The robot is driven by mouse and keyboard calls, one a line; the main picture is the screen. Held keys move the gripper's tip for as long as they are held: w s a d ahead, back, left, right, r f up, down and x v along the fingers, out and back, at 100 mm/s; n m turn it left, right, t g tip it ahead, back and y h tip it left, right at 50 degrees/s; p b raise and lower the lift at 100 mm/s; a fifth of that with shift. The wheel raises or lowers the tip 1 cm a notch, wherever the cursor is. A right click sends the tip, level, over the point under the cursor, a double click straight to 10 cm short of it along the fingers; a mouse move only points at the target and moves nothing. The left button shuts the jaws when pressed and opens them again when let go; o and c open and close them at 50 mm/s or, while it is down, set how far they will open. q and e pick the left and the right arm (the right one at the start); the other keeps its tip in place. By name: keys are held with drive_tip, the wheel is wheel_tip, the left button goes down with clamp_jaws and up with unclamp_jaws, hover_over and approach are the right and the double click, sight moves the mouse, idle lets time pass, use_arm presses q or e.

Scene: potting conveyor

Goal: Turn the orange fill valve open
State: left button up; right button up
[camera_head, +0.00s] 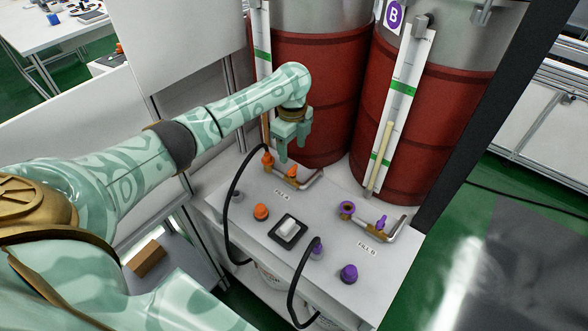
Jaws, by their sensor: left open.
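The orange fill valve (291,172) is a small orange handle on a brass body with a bent metal pipe, near the back of the white panel (330,262) by the "FILL A" label (282,195). My left gripper (290,152) hangs fingers-down just above the valve, open and empty. Its fingertips appear apart from the handle, though the exact gap is hard to judge. An orange hose fitting (267,161) stands just left of the valve. My right gripper is not in view.
An orange knob (261,212), a white rocker switch (288,229) and a purple knob (348,273) sit on the panel. A purple valve (381,223) is at right. Black hoses (231,205) loop over the front edge. Red tanks (312,95) with level gauges stand behind.

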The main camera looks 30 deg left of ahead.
sight(292, 168)
use_arm(q)
wheel_tip(292, 168, down, 6)
drive_tip(key=shift+b, duration=1.15)
drive_tip(key=shift+f+b, duration=0.3)
drive_tip(key=shift+f, duration=0.35)
drive_tip(key=c, duration=1)
